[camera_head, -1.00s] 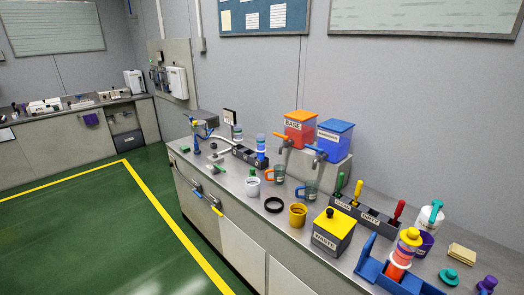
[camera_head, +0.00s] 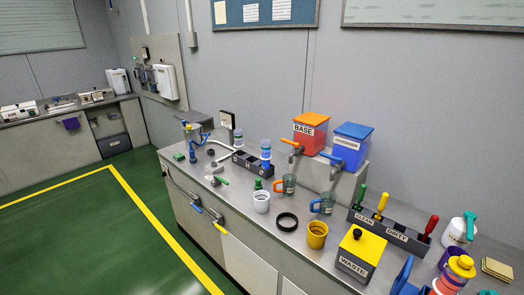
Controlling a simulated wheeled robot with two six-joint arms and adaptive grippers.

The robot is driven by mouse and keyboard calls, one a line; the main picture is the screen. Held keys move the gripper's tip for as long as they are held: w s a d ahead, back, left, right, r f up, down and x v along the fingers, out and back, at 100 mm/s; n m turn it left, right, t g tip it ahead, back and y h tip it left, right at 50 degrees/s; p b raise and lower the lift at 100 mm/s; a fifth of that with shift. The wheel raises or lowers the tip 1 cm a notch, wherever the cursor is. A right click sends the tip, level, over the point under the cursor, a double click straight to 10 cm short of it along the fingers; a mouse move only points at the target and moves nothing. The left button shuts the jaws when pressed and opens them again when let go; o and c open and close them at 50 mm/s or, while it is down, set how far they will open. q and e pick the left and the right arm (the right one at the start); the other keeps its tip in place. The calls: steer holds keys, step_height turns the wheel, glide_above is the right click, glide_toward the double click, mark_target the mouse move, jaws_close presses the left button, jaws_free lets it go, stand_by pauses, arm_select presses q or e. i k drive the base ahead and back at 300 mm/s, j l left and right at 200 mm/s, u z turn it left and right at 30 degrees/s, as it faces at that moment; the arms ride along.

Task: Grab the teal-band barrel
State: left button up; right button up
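Neither of my grippers is in view. Two small banded barrels stand upright at the dark rack (camera_head: 243,165) in the middle of the bench. The rear barrel (camera_head: 238,137) is pale with a bluish-green band, but it is too small to tell whether that band is the teal one. The front barrel (camera_head: 266,153) has blue and pale bands.
The bench (camera_head: 240,212) carries an orange base dispenser (camera_head: 310,132), a blue dispenser (camera_head: 350,145), mugs, a black ring (camera_head: 287,221), a yellow cup (camera_head: 317,235), a waste box (camera_head: 360,255) and a tool rack (camera_head: 395,231). Green floor (camera_head: 80,235) is open at left.

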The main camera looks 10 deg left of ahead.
mark_target(265, 156)
steer(key=i+j, duration=0.2)
steer(key=j, duration=0.15)
steer(key=i+j+z, duration=0.1)
steer(key=j, duration=0.25)
steer(key=i+j, duration=0.3)
steer(key=i+j+z, duration=0.1)
steer(key=j, duration=0.35)
steer(key=i+j, duration=0.25)
steer(key=j, duration=0.15)
steer(key=i+j+z, duration=0.1)
steer(key=j, duration=0.3)
steer(key=i+j, duration=0.25)
steer(key=j, duration=0.15)
steer(key=i+j+z, duration=0.1)
steer(key=j, duration=0.3)
